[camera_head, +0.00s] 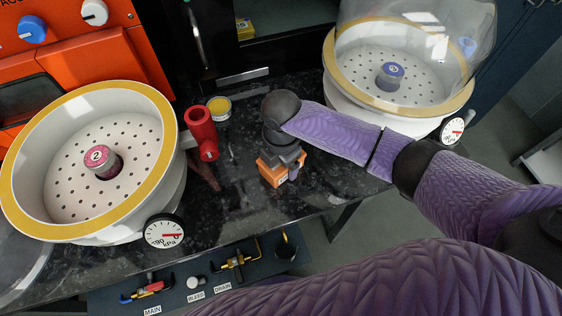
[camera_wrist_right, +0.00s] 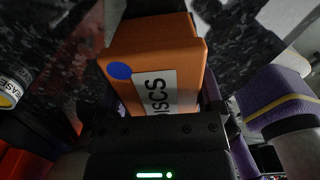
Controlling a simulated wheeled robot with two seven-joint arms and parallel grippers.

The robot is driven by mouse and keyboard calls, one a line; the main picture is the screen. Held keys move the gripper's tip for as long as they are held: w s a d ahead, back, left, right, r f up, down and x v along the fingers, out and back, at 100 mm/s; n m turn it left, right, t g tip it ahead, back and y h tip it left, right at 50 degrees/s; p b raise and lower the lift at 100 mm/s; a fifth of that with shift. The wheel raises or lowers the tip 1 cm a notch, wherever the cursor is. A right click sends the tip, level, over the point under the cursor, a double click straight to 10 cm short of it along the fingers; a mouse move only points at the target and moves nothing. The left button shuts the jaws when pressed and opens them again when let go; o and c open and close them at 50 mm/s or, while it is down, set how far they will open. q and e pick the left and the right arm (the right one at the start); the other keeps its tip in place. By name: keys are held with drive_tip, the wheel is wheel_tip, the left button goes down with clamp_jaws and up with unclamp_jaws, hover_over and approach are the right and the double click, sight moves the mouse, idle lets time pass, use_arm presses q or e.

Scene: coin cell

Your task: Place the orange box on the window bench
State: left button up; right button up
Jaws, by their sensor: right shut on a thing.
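The orange box (camera_head: 271,174) is between the fingers of my right gripper (camera_head: 291,168), over the front edge area of the dark speckled bench (camera_head: 236,180). I cannot tell whether the box touches the bench top. My left gripper is not in view. No window bench can be made out for certain.
A white vessel with a yellow rim (camera_head: 78,92) stands left, and a domed one (camera_head: 348,92) stands at the back right. A valve panel (camera_head: 205,275) sits below the bench edge.

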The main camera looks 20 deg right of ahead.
drive_tip(key=shift+r, duration=0.1)
drive_tip(key=o, duration=1.1)
wheel_tip(320, 180, up, 11)
drive_tip(key=p, duration=0.5)
drive_tip(key=shift+r, duration=0.45)
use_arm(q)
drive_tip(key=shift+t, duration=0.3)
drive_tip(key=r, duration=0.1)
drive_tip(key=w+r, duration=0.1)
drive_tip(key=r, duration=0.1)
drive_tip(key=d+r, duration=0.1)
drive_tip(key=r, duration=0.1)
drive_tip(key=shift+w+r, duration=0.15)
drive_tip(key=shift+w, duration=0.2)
use_arm(e)
drive_tip(key=shift+r, duration=0.1)
